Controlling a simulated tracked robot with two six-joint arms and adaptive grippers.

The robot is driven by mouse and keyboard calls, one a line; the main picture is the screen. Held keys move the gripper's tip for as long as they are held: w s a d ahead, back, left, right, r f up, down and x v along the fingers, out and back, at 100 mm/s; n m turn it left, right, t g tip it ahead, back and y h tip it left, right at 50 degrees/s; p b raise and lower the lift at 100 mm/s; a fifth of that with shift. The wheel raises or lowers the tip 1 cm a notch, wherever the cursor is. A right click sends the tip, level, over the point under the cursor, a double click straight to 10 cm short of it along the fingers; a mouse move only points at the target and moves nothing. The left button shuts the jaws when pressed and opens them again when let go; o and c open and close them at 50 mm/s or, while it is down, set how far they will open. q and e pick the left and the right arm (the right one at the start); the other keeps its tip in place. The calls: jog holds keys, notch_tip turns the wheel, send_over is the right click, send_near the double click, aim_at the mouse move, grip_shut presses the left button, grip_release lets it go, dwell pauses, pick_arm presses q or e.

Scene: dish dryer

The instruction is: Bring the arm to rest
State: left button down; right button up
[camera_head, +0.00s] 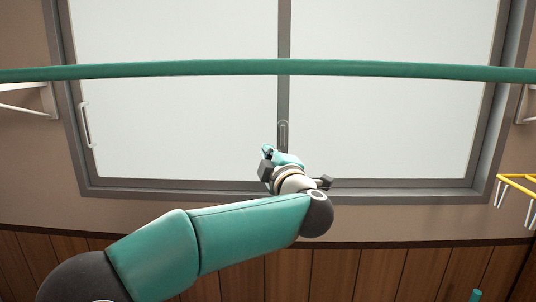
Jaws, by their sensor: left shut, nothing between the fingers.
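My left arm (250,232) comes in from the lower left, teal with dark joints, and reaches up toward the middle. Its gripper (266,150) points up and away in front of the window's lower frame. The gripper is small in the view, shut and with nothing visible in it. My right gripper is not in view.
A teal rail (280,67) runs across the upper view, held by white brackets (28,100). Behind it is a sliding window (180,125) with a grey frame. A yellow rack (519,184) with white prongs is at the right edge. Wood panelling (370,272) lines the lower wall.

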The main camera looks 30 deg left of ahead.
pick_arm(q)
jog(key=shift+a, duration=0.15)
jog(key=w+a+f+m+h+p, duration=0.1)
jog(key=w+f+m+p, duration=0.15)
jog(key=f, duration=0.65)
jog(key=w+a+f+m+h+p, duration=0.1)
jog(key=w+f+m+p, duration=0.15)
jog(key=f, duration=0.65)
jog(key=s+d+f+m+g+h, duration=0.1)
jog(key=s+d+f+m+h, duration=0.15)
jog(key=f, duration=0.55)
jog(key=s+d+f+m+h+p, duration=0.1)
jog(key=d+f+m+h, duration=0.15)
jog(key=f, duration=0.55)
jog(key=s+d+f+m+g+h, duration=0.1)
jog(key=d+f+m+h, duration=0.2)
jog(key=f, duration=0.5)
jog(key=s+d+f+m+g+h+p, duration=0.1)
jog(key=s+d+f+m+g+h, duration=0.2)
jog(key=s+d+f, duration=0.45)
jog(key=s+d+f+m+g+h, duration=0.2)
jog(key=s+d, duration=0.3)
jog(key=s, duration=0.6)
jog(key=s+d+f+m+g+h, duration=0.3)
jog(key=s+d+f+m+g, duration=0.1)
jog(key=s, duration=0.7)
jog(key=shift+s+d+f+g, duration=0.2)
jog(key=shift+d+f+g, duration=0.2)
jog(key=shift+d+f, duration=0.2)
